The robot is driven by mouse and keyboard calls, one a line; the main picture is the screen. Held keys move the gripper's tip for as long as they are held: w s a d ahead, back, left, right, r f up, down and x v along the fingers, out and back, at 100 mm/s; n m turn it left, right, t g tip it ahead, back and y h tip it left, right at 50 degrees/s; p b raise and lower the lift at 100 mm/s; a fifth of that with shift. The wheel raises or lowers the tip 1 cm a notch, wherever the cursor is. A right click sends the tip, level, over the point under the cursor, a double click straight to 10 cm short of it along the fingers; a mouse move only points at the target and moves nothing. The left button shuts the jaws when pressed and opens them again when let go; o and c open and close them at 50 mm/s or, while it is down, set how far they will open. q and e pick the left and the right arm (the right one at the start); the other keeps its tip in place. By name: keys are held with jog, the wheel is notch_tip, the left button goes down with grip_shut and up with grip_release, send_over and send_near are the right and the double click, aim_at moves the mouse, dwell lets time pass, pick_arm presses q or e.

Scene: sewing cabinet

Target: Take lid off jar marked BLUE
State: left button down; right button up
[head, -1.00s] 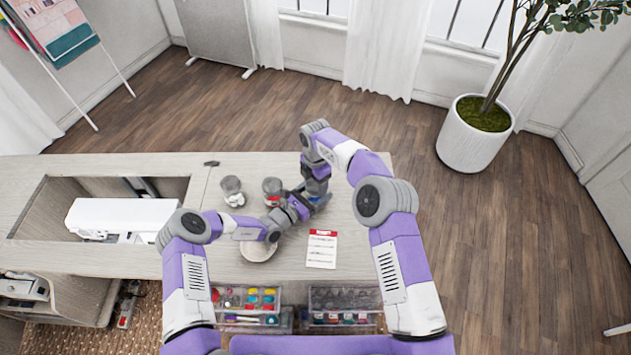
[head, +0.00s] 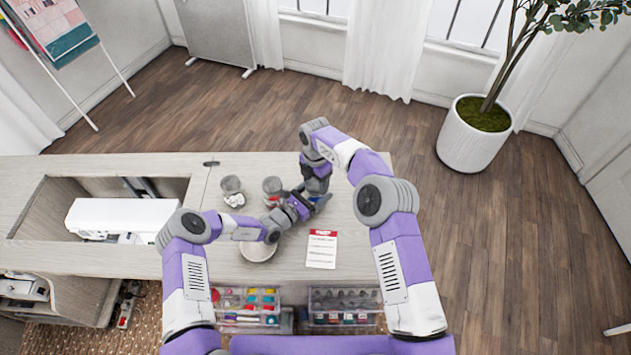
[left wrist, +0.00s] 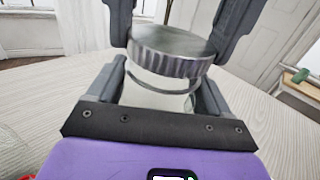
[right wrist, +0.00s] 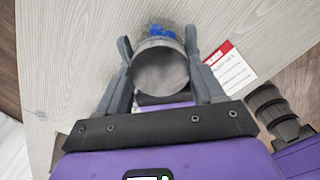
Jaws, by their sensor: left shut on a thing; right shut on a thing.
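A glass jar (left wrist: 155,97) with a ribbed metal lid (left wrist: 170,52) is between my two grippers. Blue contents (right wrist: 160,31) show beside the lid in the right wrist view; I cannot read a label. My left gripper (head: 297,207) is shut on the jar's glass body from the side. My right gripper (right wrist: 158,58) is shut on the lid (right wrist: 160,75) from above, one finger on each side. The lid sits at the jar's mouth; I cannot tell whether it is loose. In the head view my arms mostly hide the jar.
A jar with white contents (head: 232,191) and one with red contents (head: 271,188) stand to the left on the table (head: 350,265). A round pale dish (head: 257,253) lies under my left arm. A red-topped card (head: 322,250) lies nearer me.

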aim_at(316, 184)
jog(key=shift+r, duration=0.85)
jog(key=shift+r, duration=0.1)
jog(key=shift+r, duration=1.9)
pick_arm(q)
grip_release()
